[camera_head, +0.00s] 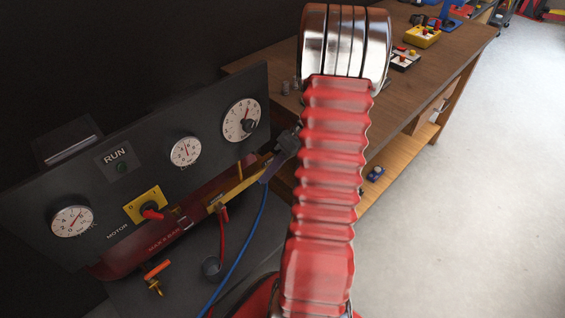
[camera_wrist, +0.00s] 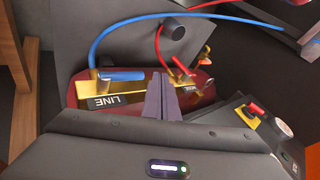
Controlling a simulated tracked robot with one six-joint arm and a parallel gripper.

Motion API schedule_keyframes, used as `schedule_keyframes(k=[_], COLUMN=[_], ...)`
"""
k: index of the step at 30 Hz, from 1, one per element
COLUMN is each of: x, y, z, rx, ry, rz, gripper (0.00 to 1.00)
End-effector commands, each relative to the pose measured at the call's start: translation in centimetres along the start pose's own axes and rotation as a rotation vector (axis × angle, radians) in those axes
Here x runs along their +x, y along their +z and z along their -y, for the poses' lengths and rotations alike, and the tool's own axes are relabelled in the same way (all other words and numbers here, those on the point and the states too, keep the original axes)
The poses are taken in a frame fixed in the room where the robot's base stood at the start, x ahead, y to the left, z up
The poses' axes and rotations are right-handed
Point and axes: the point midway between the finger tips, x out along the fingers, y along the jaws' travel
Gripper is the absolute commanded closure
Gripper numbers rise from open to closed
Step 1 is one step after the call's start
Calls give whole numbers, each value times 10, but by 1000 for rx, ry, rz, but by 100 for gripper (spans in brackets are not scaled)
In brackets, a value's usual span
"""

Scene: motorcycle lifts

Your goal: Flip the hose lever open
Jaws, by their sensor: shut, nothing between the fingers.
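A brass valve line (camera_wrist: 140,82) runs along a dark red tank (camera_wrist: 80,95), and it also shows in the head view (camera_head: 238,188). In the wrist view a blue lever (camera_wrist: 121,76) lies along the brass beside a LINE label (camera_wrist: 105,101). A red lever (camera_wrist: 181,66) stands tilted on the brass to the right; it also shows in the head view (camera_head: 222,213). No hose label is readable. My gripper (camera_wrist: 161,77) is shut and empty, its fingers over the brass line between the two levers. It also shows in the head view (camera_head: 265,178). Contact cannot be told.
A dark gauge panel (camera_head: 120,165) with a yellow MOTOR switch (camera_head: 144,205) stands behind the tank. A blue hose (camera_head: 243,245) and a red hose (camera_head: 222,243) hang in front. An orange-handled valve (camera_head: 157,270) is at lower left. A wooden bench (camera_head: 420,75) is behind my arm.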

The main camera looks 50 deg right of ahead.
Motion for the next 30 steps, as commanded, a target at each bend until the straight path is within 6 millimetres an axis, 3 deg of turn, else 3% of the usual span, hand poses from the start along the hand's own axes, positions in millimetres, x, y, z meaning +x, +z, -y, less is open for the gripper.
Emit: schedule_keyframes(k=[6,10,30], x=[-32,-43,-45], y=[-4,-5,-7], z=[-8,-9,-9], rx=[-6,-10,-14], ry=[-1,-4,-8], rz=[3,6,10], gripper=[100,100,100])
